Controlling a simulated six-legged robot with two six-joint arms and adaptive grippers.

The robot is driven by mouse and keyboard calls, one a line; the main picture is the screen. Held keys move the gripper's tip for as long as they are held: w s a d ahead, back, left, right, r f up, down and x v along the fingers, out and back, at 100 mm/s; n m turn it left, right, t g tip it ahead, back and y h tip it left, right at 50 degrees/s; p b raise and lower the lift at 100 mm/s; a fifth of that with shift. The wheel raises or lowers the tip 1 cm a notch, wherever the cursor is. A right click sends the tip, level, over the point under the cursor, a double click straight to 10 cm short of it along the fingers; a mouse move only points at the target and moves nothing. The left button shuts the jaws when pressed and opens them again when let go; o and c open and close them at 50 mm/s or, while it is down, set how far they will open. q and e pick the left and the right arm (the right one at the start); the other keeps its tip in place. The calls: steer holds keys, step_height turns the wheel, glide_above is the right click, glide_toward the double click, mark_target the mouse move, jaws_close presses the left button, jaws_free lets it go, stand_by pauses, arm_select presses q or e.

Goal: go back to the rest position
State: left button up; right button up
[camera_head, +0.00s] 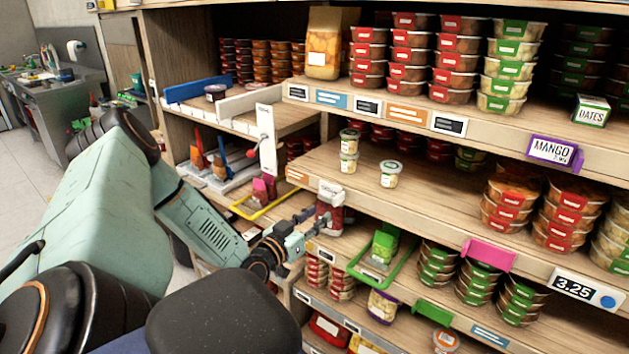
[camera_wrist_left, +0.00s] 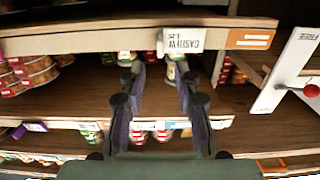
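My left arm reaches in from the left in the head view. Its gripper (camera_head: 303,228) is in front of the shelf unit, close to a red jar-like container (camera_head: 330,213); I cannot tell whether they touch. In the left wrist view, the two fingers of the gripper (camera_wrist_left: 163,75) stand apart, with bare brown board between them and nothing visibly held. That view looks upside down, with a "CASHEW" label (camera_wrist_left: 183,40) near the fingertips. My right gripper is not in view.
Wooden shelves (camera_head: 420,205) with stacked red- and green-labelled tubs fill the right. A white dispenser lever (camera_head: 266,140) and a green tray (camera_head: 385,275) are near the gripper. Open floor (camera_head: 28,183) shows at left.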

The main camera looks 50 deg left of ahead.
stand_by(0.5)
arm_select(q)
steer(key=s+d+f+n+g+h+b, duration=0.2)
steer(key=s+d+f+g+b, duration=0.25)
steer(key=d+f, duration=0.55)
steer(key=s+d+f+n+g+h+b, duration=0.1)
steer(key=s+d+f+g+h+b, duration=0.2)
steer(key=d+f+g, duration=0.55)
steer(key=s+d+f+m+g+b, duration=0.2)
steer(key=s+d+f+b, duration=0.3)
steer(key=s+f, duration=0.4)
steer(key=s+d+f+m+g+y+b, duration=0.1)
steer(key=s+d+f+m+g+b, duration=0.1)
steer(key=s+d+f+b, duration=0.4)
steer(key=s+f+m, duration=0.1)
steer(key=s+f, duration=0.2)
steer(key=s, duration=0.2)
steer(key=shift+s+d+f+g, duration=0.15)
steer(key=shift+d+g, duration=0.15)
